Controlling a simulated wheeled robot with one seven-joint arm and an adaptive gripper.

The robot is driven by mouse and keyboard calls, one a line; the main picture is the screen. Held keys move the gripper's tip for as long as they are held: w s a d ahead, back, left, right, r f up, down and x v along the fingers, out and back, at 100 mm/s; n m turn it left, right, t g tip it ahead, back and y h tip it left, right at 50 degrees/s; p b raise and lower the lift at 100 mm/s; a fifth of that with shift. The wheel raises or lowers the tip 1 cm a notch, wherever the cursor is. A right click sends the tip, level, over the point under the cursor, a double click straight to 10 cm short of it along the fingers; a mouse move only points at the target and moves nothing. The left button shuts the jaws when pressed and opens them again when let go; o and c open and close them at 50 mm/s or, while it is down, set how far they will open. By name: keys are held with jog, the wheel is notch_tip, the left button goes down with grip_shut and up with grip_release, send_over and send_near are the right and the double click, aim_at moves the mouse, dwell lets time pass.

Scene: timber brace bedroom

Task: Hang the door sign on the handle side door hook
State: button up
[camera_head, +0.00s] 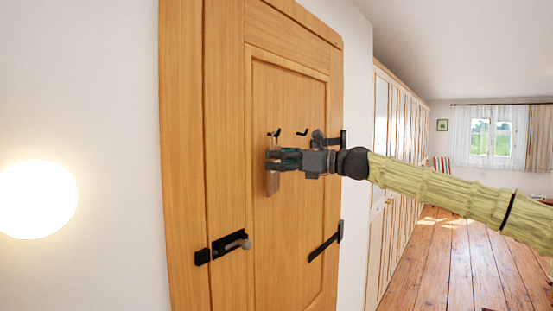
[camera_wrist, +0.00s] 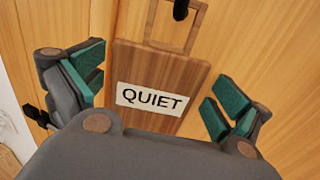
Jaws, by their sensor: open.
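The door sign (camera_wrist: 165,75) is a brown wooden board with a white "QUIET" label and an open frame-like handle at its top. In the head view its lower part (camera_head: 272,184) shows against the door, below my gripper (camera_head: 274,160). The handle side door hook (camera_head: 275,132) is black and sits just above. In the wrist view a black hook (camera_wrist: 182,9) shows within the sign's handle opening; the handle's top edge is cut off, so I cannot tell whether it rests on the hook. My gripper (camera_wrist: 155,88) is open, with green-padded fingers apart on either side of the sign.
A second black hook (camera_head: 302,133) is to the right on the wooden door (camera_head: 290,85). A black latch with a round knob (camera_head: 246,244) is low on the door's left side. Black hinges (camera_head: 325,243) are on the right. Open wooden floor (camera_head: 450,260) lies to the right.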

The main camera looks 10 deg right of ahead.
jog(key=shift+s+r, duration=0.15)
jog(key=shift+r, duration=0.05)
